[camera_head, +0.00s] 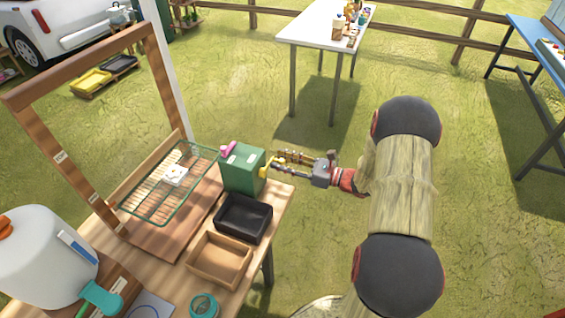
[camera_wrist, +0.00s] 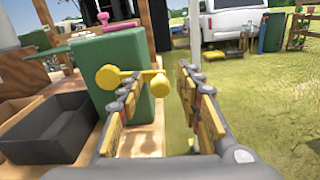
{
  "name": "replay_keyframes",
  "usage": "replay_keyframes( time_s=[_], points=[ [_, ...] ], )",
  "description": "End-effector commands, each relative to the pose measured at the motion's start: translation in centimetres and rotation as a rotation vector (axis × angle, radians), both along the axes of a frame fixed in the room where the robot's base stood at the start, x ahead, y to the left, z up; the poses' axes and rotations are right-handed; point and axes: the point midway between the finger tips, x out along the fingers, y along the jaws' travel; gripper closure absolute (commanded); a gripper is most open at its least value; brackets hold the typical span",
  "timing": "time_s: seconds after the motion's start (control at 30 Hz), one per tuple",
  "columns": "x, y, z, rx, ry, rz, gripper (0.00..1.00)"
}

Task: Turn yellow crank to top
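A yellow crank (camera_head: 264,168) is on the right side of a green box (camera_head: 241,172), which stands on the wooden table's far right corner. In the wrist view the crank (camera_wrist: 116,77) shows a round hub on the box face, a short arm pointing right and a knob at its right end. My gripper (camera_head: 278,162) is beside the crank, its fingers pointing left toward the box. In the wrist view its two fingers (camera_wrist: 158,84) are apart, with the knob near the left finger's tip. I cannot tell whether that finger touches the knob.
A pink part (camera_head: 228,150) sits on the box. A black tray (camera_head: 243,217), a brown tray (camera_head: 219,260) and a wire rack (camera_head: 166,186) are nearby on the wooden table (camera_head: 284,199). A wooden frame (camera_head: 160,82) stands at its left. Open grass lies to the right.

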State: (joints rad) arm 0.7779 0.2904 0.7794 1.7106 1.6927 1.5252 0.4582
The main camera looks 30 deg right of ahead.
Motion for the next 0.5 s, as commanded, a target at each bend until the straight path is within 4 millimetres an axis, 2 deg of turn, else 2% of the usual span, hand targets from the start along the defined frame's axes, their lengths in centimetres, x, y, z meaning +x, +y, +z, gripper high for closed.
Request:
replay_keyframes(
  time_s=[0.17,0.5],
  points=[
    [-0.01,-0.02,0.03,0.0,0.0,0.0,0.66],
    [-0.02,-0.04,0.02,0.0,0.0,0.0,0.85]
  ],
)
